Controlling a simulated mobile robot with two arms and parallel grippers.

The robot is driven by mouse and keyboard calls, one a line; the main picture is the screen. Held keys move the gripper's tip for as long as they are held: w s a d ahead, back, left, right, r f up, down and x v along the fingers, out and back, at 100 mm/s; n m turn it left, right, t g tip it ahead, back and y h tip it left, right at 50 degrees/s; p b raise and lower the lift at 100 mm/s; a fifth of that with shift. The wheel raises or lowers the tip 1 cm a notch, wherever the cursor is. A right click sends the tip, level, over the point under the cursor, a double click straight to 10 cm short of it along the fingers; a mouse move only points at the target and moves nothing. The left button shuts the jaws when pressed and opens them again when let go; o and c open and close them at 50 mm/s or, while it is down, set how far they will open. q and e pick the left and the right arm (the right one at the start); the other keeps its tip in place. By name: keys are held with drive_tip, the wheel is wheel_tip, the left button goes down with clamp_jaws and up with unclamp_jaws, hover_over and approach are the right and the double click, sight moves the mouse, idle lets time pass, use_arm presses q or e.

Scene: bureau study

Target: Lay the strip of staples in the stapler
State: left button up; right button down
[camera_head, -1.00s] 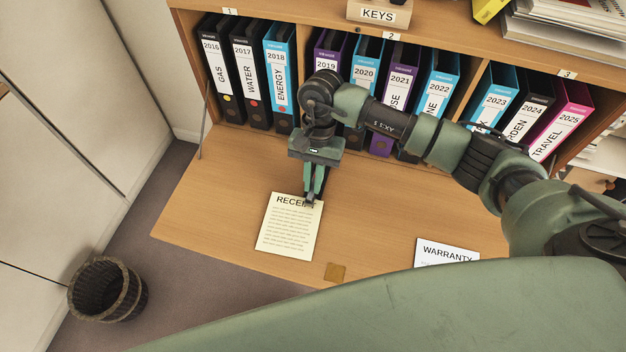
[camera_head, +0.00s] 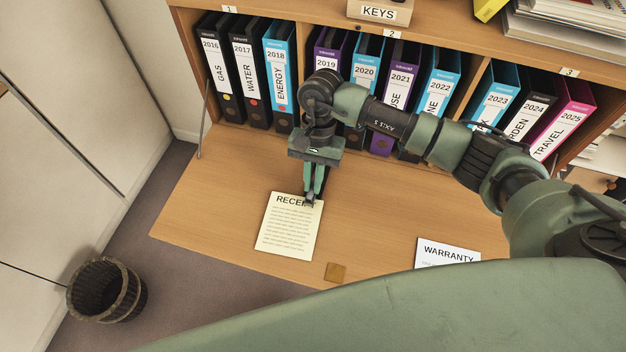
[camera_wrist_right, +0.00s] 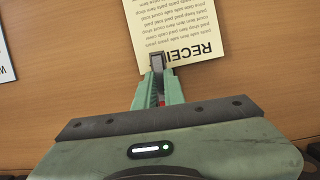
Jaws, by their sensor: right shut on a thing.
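My right gripper (camera_head: 311,198) points down over the lowered desk flap, with its fingertips at the top right corner of the receipt (camera_head: 288,230). In the right wrist view, the gripper (camera_wrist_right: 158,66) is shut, and its tips cover the end of the receipt's heading (camera_wrist_right: 182,25). A small red patch (camera_wrist_right: 161,103) shows between its fingers. The thing it holds is mostly hidden and too small to name. I cannot make out a strip of staples or a stapler in either view. My left gripper is not in view.
A warranty sheet (camera_head: 447,252) and a small brown square (camera_head: 336,272) lie near the front edge of the flap (camera_head: 225,205). Binders (camera_head: 280,80) fill the shelf behind. A basket (camera_head: 107,290) stands on the floor at left. The left of the flap is clear.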

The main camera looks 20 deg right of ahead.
drive_tip(key=shift+f+b, duration=0.2)
drive_tip(key=shift+b, duration=0.2)
idle(0.3)
drive_tip(key=c, duration=1.5)
unclamp_jaws()
drive_tip(key=o, duration=0.5)
drive_tip(key=shift+o, duration=0.2)
drive_tip(key=shift+r, duration=0.15)
drive_tip(key=shift+p+v, duration=1)
drive_tip(key=shift+v, duration=2.85)
drive_tip(key=shift+s, duration=0.1)
